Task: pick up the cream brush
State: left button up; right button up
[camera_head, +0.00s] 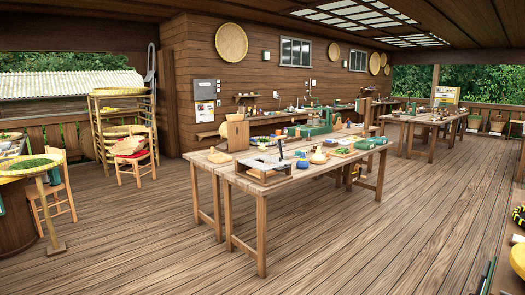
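I cannot make out a cream brush for certain; the items on the tables are too small. The nearest wooden table (232,178) holds several small objects. Among them are a low boxy device (264,170) with a light top, a small dark blue item (302,164), a tan rounded item (319,157) and a small tray with green contents (343,151). Neither of my grippers is in view.
A wall bench (228,148) runs behind the table. A second table (420,119) stands at the back right. Wooden chairs, a rack (97,112) and a stand with a round green-filled tray (30,166) are left. The plank floor (370,235) is clear in front.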

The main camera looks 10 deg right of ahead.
aim_at(261, 148)
jog(key=i+u, duration=0.3)
jog(key=i, duration=0.4)
jog(key=i+j+u, duration=0.1)
jog(key=i+u, duration=0.15)
jog(key=i, duration=1.65)
jog(key=i+z, duration=0.15)
jog(key=i, duration=0.85)
jog(key=i+j+z, duration=0.15)
jog(key=i, duration=0.85)
